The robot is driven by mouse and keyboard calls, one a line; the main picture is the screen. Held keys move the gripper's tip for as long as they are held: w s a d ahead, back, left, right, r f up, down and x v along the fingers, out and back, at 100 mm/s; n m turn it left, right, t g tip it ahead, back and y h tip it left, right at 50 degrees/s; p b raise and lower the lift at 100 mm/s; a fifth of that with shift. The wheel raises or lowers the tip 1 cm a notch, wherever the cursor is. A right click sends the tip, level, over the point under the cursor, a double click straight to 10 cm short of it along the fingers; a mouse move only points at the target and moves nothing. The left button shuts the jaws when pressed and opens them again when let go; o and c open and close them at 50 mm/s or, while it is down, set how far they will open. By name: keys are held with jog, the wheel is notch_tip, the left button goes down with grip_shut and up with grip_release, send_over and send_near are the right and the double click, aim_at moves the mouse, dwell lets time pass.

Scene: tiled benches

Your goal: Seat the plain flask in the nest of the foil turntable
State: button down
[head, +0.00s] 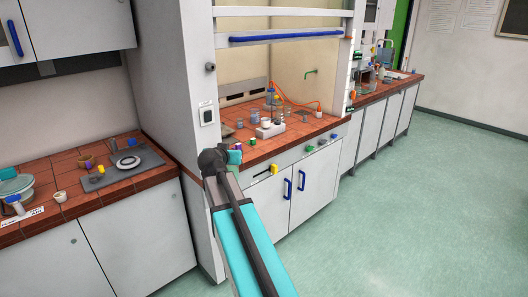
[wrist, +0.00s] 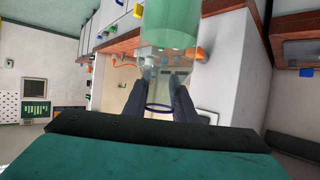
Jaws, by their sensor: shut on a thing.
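My gripper (wrist: 163,85) is shut on a clear glass flask (wrist: 172,25) with green in its body; I take it for the plain flask. In the wrist view a purple ring, which looks like its rim, shows between the fingers, and its body reaches past the fingertips to the top edge. In the head view the flask (head: 235,157) is a small green patch beside my dark wrist, in front of the fume hood's bench edge. I cannot pick out the foil turntable or its nest with certainty. A white-ringed round piece (head: 128,157) lies on the left bench.
The tiled left bench (head: 60,180) holds a grey mat (head: 150,160), small coloured pieces and a lidded tub (head: 14,187). In the fume hood stand a white block (head: 270,131), a bottle (head: 271,97) and glassware. A white hood side wall (head: 170,90) separates both benches. The floor at right is clear.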

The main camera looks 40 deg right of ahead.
jog(key=w+a+r+n+t+y+b, duration=0.1)
jog(key=a+n+t+y, duration=0.3)
jog(key=a, duration=2.7)
jog(key=shift+w+a+r+n+y, duration=0.3)
jog(key=shift+w+r+n+y, duration=0.4)
jog(key=shift+n+y, duration=2)
jog(key=shift+s, duration=0.1)
jog(key=shift+a, duration=0.1)
